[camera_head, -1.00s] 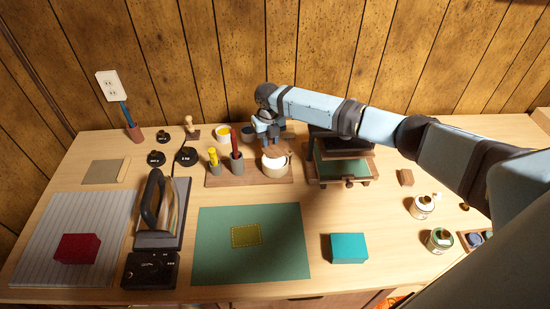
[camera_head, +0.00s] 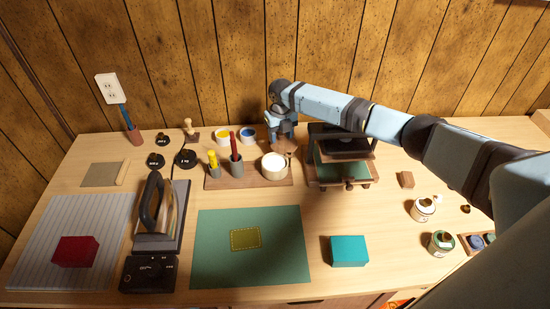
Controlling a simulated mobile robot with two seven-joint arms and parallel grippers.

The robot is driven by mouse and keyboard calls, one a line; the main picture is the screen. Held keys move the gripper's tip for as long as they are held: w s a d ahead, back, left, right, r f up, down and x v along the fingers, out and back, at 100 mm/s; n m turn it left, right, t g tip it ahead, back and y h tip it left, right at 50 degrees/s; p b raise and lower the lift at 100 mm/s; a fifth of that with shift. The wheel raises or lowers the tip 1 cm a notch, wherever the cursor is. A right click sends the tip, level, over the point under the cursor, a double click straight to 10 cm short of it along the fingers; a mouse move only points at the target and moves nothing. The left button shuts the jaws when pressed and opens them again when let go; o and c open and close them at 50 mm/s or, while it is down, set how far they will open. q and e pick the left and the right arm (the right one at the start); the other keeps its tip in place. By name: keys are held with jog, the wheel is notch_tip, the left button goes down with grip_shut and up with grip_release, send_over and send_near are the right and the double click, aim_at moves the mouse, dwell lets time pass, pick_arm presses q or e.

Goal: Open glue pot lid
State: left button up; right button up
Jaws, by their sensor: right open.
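The glue pot (camera_head: 274,168) is a cream-white round pot at the right end of a wooden tray, with its white top face in plain view. A brown wooden piece, which looks like its lid (camera_head: 285,147), is tilted at the pot's back right edge, under my gripper. I cannot tell whether it still touches the pot. My right gripper (camera_head: 283,142) is open, pointing down just behind the pot at the lid. Its fingertips are small and partly hidden, so contact with the lid is unclear. My left gripper is out of view.
The wooden tray (camera_head: 222,182) also holds a yellow-tipped holder (camera_head: 213,165) and a red-handled tool (camera_head: 235,152). Yellow (camera_head: 223,135) and blue (camera_head: 248,134) pots stand behind. A wooden press (camera_head: 340,168) stands close right, under my arm. The green mat (camera_head: 210,255) is in front.

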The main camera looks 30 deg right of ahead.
notch_tip(320, 180, up, 5)
jog(key=p, duration=0.4)
jog(key=shift+r+p, duration=0.95)
jog(key=shift+r, duration=0.15)
jog(key=shift+f, duration=0.1)
